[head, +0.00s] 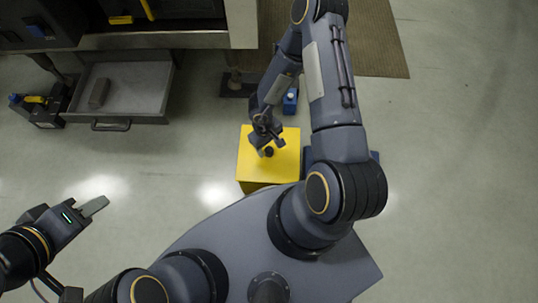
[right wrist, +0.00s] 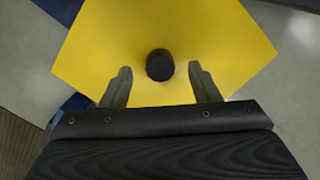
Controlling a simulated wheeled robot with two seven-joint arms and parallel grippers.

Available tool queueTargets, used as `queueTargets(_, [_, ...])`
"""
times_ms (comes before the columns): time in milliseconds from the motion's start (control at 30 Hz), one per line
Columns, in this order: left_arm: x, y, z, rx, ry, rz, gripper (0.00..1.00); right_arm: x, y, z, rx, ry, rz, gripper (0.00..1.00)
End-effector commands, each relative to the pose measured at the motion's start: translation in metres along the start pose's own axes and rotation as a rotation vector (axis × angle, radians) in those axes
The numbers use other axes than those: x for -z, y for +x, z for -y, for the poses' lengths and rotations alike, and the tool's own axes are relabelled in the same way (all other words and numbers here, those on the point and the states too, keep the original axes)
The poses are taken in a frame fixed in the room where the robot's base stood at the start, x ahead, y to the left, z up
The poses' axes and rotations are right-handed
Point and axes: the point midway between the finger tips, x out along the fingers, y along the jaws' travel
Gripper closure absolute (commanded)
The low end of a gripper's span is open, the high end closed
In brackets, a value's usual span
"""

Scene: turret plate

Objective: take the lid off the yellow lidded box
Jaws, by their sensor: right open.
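The yellow lidded box (head: 253,165) stands on the floor in front of my base, seen from above in the head view. Its flat yellow lid (right wrist: 115,45) fills much of the right wrist view. A round black knob (right wrist: 160,65) sticks up from the lid's middle; it also shows in the head view (head: 269,152). My right gripper (right wrist: 162,78) is open over the lid, one finger on each side of the knob with gaps between. Whether the fingers are level with the knob I cannot tell. My left gripper (head: 98,210) is far to the left, away from the box; its opening is unclear.
An open grey drawer (head: 122,90) with a small grey block (head: 99,93) in it juts out at the upper left. A brown mat (head: 375,40) lies at the top. A blue object (head: 290,100) is just behind the box. The floor at right is clear.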

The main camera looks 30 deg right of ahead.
Motion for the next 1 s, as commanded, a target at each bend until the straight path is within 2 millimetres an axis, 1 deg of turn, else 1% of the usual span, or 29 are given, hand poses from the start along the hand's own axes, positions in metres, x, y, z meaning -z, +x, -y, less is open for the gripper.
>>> queueTargets(33, [-0.0051,0.0098,0.0045,0.000,0.000,0.000,0.64,0.0006,0.0149,0.0004,0.000,-0.002,0.001,0.44])
queueTargets(100, [-0.0066,0.0128,0.0058,0.000,0.000,0.000,0.64,0.0003,0.0213,0.0002,0.000,-0.002,0.001,0.44])
queueTargets(333, [-0.0056,0.0111,0.0051,0.000,0.000,0.000,0.64,0.0000,0.0204,0.0001,0.001,0.000,-0.001,0.44])
queueTargets(367, [-0.0056,0.0111,0.0051,0.000,0.000,0.000,0.64,0.0000,0.0203,0.0001,0.001,0.000,-0.001,0.45])
queueTargets(767, [-0.0057,0.0111,0.0051,0.000,0.000,0.000,0.64,0.0000,0.0202,0.0000,0.000,0.000,-0.001,0.98])
queueTargets(800, [-0.0056,0.0111,0.0051,0.000,0.000,0.000,0.64,0.0001,0.0200,0.0001,0.000,0.000,-0.001,1.00])
queueTargets(1000, [-0.0054,0.0107,0.0049,0.000,0.000,0.000,0.64,0.0000,0.0195,0.0001,0.000,0.000,-0.001,1.00])
